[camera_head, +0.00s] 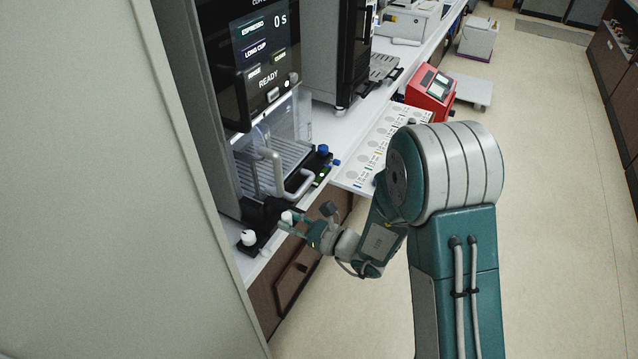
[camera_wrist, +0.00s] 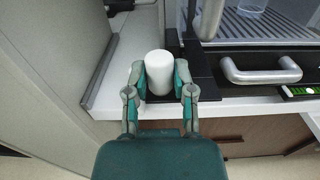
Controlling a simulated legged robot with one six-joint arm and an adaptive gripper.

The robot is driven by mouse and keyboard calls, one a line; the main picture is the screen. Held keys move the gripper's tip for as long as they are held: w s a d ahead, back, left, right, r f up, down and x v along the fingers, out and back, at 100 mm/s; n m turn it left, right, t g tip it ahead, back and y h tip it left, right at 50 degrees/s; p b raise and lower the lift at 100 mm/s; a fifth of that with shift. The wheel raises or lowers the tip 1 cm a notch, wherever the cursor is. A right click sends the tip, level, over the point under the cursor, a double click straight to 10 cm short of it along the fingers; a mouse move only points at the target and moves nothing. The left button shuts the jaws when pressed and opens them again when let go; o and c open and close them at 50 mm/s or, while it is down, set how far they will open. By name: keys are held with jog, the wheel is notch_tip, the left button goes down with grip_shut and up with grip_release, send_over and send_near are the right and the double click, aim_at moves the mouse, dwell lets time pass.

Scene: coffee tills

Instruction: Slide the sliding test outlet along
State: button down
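The sliding test outlet is not marked by name, and I cannot tell for sure which part it is. A white upright cylinder (camera_wrist: 158,72) stands at the counter's edge in the wrist view, by the black base of the coffee machine. My gripper (camera_wrist: 160,80) has one finger on each side of it, and the pads look flush against it. In the head view my gripper (camera_head: 288,222) is low at the machine's front, with a white part between its fingers. Another white knob (camera_head: 248,238) on a black base is to its left.
The coffee machine has a lit screen (camera_head: 265,50), a drip tray (camera_head: 270,165) and a bent grey handle (camera_wrist: 262,72) right of my gripper. A tall grey panel (camera_head: 100,200) closes off the left. A red device (camera_head: 430,92) stands further along the counter. The floor (camera_head: 560,200) is free at the right.

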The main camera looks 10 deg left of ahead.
jog(key=shift+w, duration=0.1)
jog(key=w+d, duration=0.5)
jog(key=w, duration=0.7)
jog(key=shift+c, duration=1.9)
grip_release()
jog(key=shift+d+r, duration=0.1)
jog(key=v, duration=1.2)
jog(key=s+a+r+n+g+h, duration=0.1)
jog(key=s+r+n+g+h, duration=0.3)
jog(key=s+n, duration=0.35)
jog(key=s+r+n+g+h, duration=0.2)
jog(key=s+r+n+g, duration=0.1)
jog(key=s+r+n, duration=0.4)
jog(key=s+d+r+n+t+h, duration=0.5)
jog(key=s+d+n+h, duration=0.3)
jog(key=s+d+h, duration=0.2)
jog(key=s+d+r, duration=0.1)
jog(key=s+d, duration=0.1)
jog(key=shift+s+r+t+h, duration=0.15)
jog(key=shift+s+t+h, duration=0.15)
jog(key=shift+s, duration=0.1)
